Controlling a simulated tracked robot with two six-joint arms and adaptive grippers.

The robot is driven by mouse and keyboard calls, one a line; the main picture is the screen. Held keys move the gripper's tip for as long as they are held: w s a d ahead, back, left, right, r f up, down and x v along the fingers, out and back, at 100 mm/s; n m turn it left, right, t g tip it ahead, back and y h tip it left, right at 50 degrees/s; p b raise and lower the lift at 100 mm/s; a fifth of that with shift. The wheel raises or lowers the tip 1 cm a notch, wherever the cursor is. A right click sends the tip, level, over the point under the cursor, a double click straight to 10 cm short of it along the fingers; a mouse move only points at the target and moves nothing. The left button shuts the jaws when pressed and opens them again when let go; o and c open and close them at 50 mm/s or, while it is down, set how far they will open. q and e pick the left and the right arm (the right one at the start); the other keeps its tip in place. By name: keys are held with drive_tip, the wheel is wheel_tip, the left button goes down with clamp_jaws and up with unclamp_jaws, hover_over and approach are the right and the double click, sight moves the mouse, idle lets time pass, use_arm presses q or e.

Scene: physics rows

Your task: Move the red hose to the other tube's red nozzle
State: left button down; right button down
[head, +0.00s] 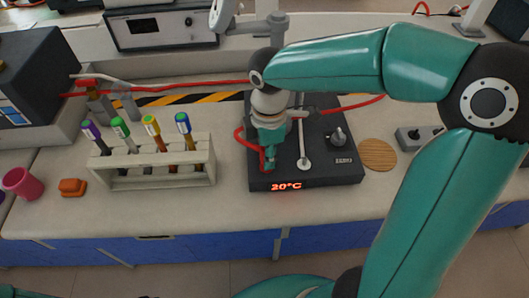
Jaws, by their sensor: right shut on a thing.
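My right gripper (269,160) reaches down over the black hotplate (318,178) and is shut on a part of the red hose (240,140). The hose makes a loop at the gripper's left side, and its held end is mostly hidden by the fingers. Red hose also runs along the back of the bench (190,86) to the left and shows behind my arm at the right. A small red piece (86,83), perhaps a nozzle, sits at the far left by metal fittings; I cannot tell for sure. My left gripper is not in view.
A white rack (160,178) with several colour-capped tubes stands left of the hotplate. A pink cup (22,184) and an orange block (72,187) are farther left. A cork disc (378,154) and a grey box (416,138) lie right. The bench front is clear.

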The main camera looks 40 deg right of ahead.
drive_tip(key=shift+f+b, duration=0.5)
drive_tip(key=shift+f, duration=0.2)
idle(0.7)
drive_tip(key=c, duration=0.8)
unclamp_jaws()
drive_tip(key=shift+o, duration=0.3)
drive_tip(key=o, duration=0.3)
drive_tip(key=shift+o, duration=0.2)
drive_tip(key=shift+s, duration=0.1)
drive_tip(key=shift+r, duration=0.1)
drive_tip(key=shift+r+p, duration=3.1)
drive_tip(key=shift+r, duration=0.3)
